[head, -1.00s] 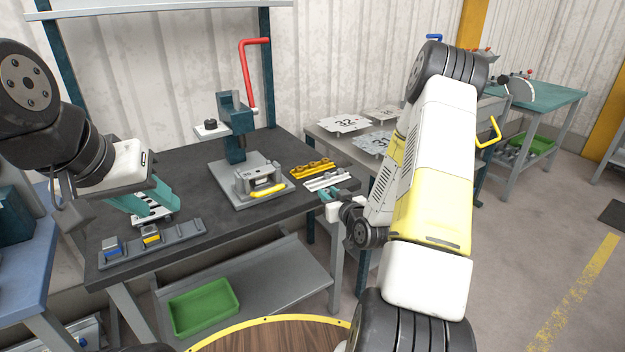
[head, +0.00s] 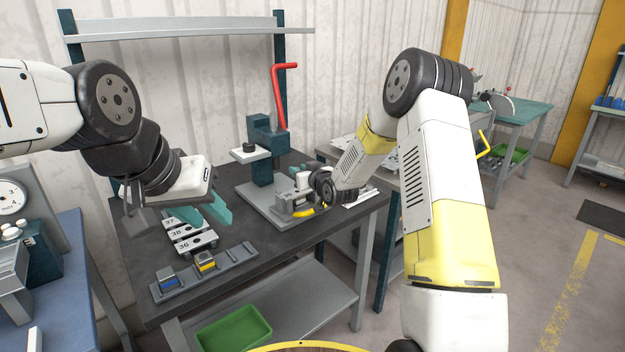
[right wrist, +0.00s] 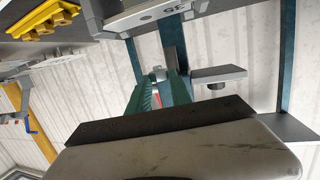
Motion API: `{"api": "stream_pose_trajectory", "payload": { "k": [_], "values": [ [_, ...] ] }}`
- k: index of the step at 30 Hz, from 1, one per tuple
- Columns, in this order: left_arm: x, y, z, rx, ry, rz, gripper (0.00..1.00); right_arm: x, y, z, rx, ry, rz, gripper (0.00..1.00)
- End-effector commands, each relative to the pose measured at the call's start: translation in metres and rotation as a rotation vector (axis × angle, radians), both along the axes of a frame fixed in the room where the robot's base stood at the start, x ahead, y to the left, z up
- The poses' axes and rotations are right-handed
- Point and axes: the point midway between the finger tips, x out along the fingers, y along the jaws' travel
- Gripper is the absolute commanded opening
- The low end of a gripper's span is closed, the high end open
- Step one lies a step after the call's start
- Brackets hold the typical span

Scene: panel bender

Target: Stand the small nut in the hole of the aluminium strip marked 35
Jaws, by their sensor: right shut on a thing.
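My right gripper (right wrist: 160,88) is shut on a small grey piece, apparently the small nut (right wrist: 158,74), which shows at the fingertips in the right wrist view. In the head view this gripper is beside the press, and its fingertips are largely hidden by my wrist. The aluminium strip marked 35 (right wrist: 175,9) shows upside down at the top edge of the right wrist view, at the fixture. My left gripper (head: 203,212) is open and empty above other strips marked 37, 38 and 36 (head: 197,243).
The press (head: 264,155) with its red lever (head: 277,95) stands behind the fixture. A yellow handle (head: 306,211) lies in front. A grey rail (head: 205,270) with blue and yellow blocks lies at the bench's front left. A yellow part (right wrist: 45,20) shows in the right wrist view.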

Motion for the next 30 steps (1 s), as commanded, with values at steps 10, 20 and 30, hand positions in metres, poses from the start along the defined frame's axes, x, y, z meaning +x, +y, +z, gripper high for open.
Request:
{"api": "stream_pose_trajectory", "payload": {
  "k": [10, 20, 30],
  "values": [
    [0.000, 0.000, 0.000, 0.000, 0.000, 0.000, 0.36, 0.000, 0.000, -0.026, -0.001, 0.003, 0.000, 0.00],
    [0.000, 0.000, 0.000, 0.000, 0.000, 0.000, 0.36, 0.000, 0.000, -0.053, 0.000, 0.002, 0.000, 0.00],
    [0.000, 0.000, 0.000, 0.000, 0.000, 0.000, 0.36, 0.000, 0.000, -0.063, 0.000, 0.001, 0.000, 0.00]
  ]
}}
